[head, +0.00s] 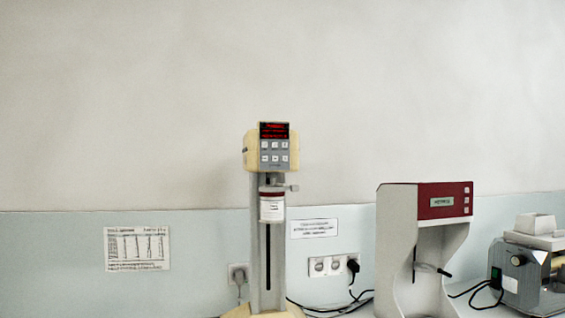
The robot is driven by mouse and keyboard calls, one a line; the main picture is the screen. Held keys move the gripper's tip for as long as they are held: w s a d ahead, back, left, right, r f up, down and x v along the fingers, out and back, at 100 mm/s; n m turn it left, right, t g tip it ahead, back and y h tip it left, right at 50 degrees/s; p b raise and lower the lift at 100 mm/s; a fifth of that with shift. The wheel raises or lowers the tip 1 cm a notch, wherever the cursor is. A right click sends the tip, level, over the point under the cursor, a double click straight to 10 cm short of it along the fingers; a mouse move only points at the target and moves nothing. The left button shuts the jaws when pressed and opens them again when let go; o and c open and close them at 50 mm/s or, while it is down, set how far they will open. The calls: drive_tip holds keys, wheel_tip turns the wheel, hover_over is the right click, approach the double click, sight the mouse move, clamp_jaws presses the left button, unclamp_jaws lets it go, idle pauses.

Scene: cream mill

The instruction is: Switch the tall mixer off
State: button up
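The tall mixer (257,245) stands upright against the wall, a little left of the middle of the head view. Its cream head carries a grey panel with a lit red display (274,131) and several light buttons (273,151) below it. The writing on the display is too small to read. A white container with a dark red band (272,206) sits on the front of the column below the head. The cream base is partly cut off by the bottom edge. My gripper is not in view.
A white and dark red machine (443,200) stands to the right. A grey machine with a white tray on top (533,262) is at the far right edge. Wall sockets (328,266) with black cables are between them and the mixer. A printed sheet (137,249) hangs left.

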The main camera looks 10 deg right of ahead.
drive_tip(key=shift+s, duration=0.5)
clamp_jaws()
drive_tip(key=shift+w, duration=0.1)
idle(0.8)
